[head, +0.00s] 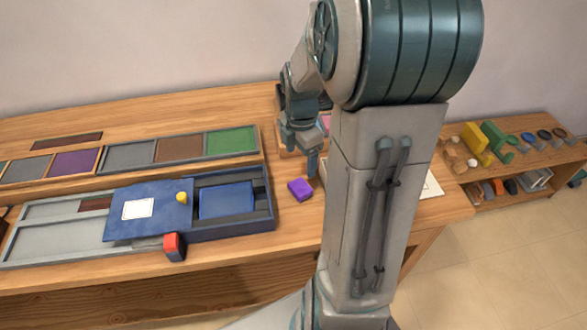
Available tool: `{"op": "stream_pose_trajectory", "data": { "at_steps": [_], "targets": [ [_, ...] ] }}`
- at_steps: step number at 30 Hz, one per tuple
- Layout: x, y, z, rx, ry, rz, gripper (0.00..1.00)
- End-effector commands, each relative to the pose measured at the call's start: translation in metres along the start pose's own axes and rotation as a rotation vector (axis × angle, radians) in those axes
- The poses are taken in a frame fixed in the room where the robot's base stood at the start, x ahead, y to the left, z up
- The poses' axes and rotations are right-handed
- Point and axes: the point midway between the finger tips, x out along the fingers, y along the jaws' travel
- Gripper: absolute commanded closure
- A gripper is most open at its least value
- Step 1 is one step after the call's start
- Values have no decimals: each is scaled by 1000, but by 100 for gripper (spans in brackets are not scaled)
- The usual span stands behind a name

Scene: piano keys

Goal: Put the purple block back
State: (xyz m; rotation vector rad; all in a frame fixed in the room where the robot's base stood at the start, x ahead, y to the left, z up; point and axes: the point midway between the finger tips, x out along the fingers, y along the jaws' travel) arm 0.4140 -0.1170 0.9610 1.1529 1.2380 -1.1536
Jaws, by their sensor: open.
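A small purple block (300,189) lies on the wooden table, just right of a dark blue box. My gripper (311,168) is above the table, beside the block and slightly to its upper right. It is open, with nothing seen between its fingers. A tray of coloured panels at the back left has a purple panel (74,163), plus grey, brown and green ones. My arm hides part of the table behind and right of the gripper, including most of a pinkish item.
The blue box (262,216) has a sliding lid (150,209) with a yellow knob (181,197). A red block (174,246) is at its front edge. A grey tray (50,240) lies left. A low shelf (515,160) with several coloured items stands right.

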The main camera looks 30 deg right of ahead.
Motion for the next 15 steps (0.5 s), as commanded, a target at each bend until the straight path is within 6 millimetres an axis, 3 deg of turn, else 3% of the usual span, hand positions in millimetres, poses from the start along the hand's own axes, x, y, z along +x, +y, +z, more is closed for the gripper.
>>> {"op": "stream_pose_trajectory", "data": {
  "at_steps": [5,15],
  "targets": [
    [-22,-11,-23,221,-26,33,24],
    [-64,-55,-79,891,2,150,24]
  ]
}}
